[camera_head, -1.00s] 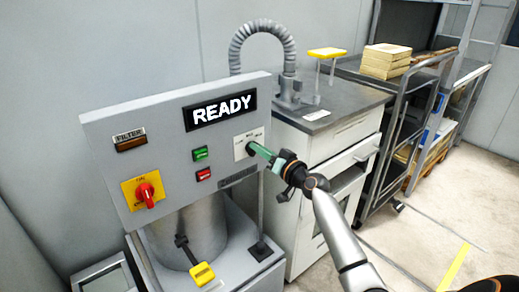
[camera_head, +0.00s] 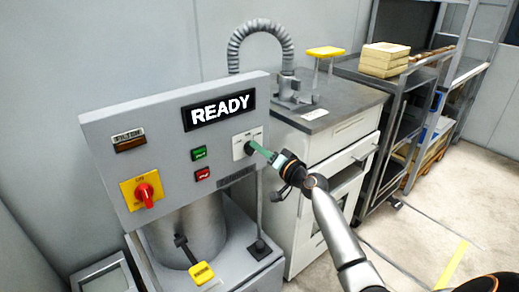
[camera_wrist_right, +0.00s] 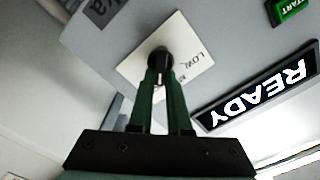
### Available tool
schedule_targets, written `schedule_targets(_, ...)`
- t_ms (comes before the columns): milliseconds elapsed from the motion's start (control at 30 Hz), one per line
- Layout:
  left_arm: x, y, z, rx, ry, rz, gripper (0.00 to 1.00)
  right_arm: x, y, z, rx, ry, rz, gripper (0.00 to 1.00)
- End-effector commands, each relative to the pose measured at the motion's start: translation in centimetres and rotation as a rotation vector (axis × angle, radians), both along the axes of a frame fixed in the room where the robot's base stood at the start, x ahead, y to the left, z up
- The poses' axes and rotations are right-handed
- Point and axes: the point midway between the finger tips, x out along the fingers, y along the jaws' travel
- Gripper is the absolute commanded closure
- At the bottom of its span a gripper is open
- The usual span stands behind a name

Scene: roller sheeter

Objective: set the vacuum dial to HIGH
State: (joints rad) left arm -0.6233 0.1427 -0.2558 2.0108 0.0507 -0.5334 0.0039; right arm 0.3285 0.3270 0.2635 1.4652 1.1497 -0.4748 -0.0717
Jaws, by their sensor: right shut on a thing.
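The vacuum dial is a black round knob (camera_wrist_right: 160,60) on a white plate (camera_wrist_right: 190,62) in the right wrist view. The word LOW shows on the plate to the right of the knob, and another label there is partly hidden. My right gripper (camera_wrist_right: 160,82) has its green fingers shut on the knob. In the head view the right gripper (camera_head: 253,147) reaches the white plate (camera_head: 238,151) from the right, and the fingers hide most of the knob. I cannot tell the dial's setting. My left gripper is not in view.
The grey panel carries a READY display (camera_head: 219,111), a green button (camera_head: 199,153), a red button (camera_head: 202,174) and a red rotary switch (camera_head: 145,193) on yellow. A sink cabinet (camera_head: 330,139) stands right behind the panel. The floor at right is open.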

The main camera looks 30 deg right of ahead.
Motion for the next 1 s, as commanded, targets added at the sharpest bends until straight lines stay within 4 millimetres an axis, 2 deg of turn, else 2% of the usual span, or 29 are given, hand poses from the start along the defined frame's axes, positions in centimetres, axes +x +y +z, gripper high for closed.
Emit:
schedule_targets(67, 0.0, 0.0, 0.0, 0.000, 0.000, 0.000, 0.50, 0.0, 0.0, 0.0, 0.004, 0.000, 0.000, 1.00)
schedule_targets(100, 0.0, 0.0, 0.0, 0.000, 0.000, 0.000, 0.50, 0.0, 0.0, 0.0, 0.004, 0.000, 0.000, 0.82)
schedule_targets(367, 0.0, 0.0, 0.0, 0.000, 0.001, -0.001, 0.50, 0.0, 0.0, 0.0, 0.002, 0.000, 0.000, 0.54)
schedule_targets(600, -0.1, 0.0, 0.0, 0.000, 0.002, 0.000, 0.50, -0.1, 0.0, 0.0, 0.001, 0.000, 0.000, 0.54)
schedule_targets(733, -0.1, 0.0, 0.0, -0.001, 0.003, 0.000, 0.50, -0.7, -0.1, -0.1, 0.001, 0.001, -0.001, 0.54)
schedule_targets(867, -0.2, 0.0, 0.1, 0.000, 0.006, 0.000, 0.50, -2.5, -0.2, -0.1, -0.002, 0.002, -0.001, 0.54)
schedule_targets(1000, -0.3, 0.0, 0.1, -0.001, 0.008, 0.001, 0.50, -5.2, -0.4, -0.1, -0.003, 0.002, -0.001, 0.54)
